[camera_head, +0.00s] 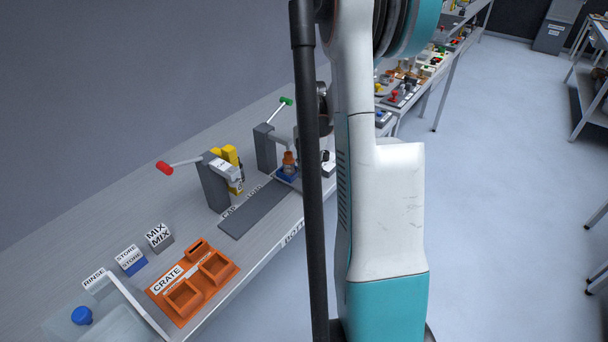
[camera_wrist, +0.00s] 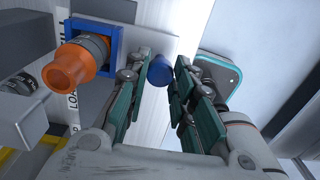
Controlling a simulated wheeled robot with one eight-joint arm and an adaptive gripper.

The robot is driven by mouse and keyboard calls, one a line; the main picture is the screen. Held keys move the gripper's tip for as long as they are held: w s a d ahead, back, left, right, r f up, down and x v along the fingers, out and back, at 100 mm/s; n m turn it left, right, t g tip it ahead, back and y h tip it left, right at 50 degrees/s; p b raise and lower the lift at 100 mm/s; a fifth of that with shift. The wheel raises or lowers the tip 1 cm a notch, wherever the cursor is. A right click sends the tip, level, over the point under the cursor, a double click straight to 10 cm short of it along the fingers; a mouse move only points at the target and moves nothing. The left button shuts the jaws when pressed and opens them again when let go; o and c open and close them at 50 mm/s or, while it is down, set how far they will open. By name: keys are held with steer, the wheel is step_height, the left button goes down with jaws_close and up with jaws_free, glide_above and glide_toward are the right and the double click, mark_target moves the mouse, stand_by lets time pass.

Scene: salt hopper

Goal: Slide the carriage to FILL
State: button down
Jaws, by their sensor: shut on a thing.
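The carriage shows in the wrist view as a blue square holder (camera_wrist: 117,42) around an orange-necked bottle (camera_wrist: 70,75). A blue knob (camera_wrist: 160,71) lies between the fingertips of my gripper (camera_wrist: 160,78), which is shut on it. A partly covered label ending in "LL" (camera_wrist: 63,22) is beside the bottle, and a "LOAD" label (camera_wrist: 73,108) is lower down. In the head view, the blue carriage (camera_head: 287,177) with its orange bottle (camera_head: 289,160) sits at the far end of the grey track (camera_head: 250,212). My arm hides my gripper there.
Posts with a red-tipped lever (camera_head: 165,168) and a green-tipped lever (camera_head: 286,101) stand behind the track. An orange crate (camera_head: 206,285) and MIX and STORE blocks are on the near bench. Bare bench lies left of the track.

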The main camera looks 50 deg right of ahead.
steer(key=shift+d, duration=0.2)
steer(key=c, duration=1.3)
jaws_free()
steer(key=shift+d, duration=0.1)
steer(key=shift+c, duration=0.2)
step_height(320, 180, up, 12)
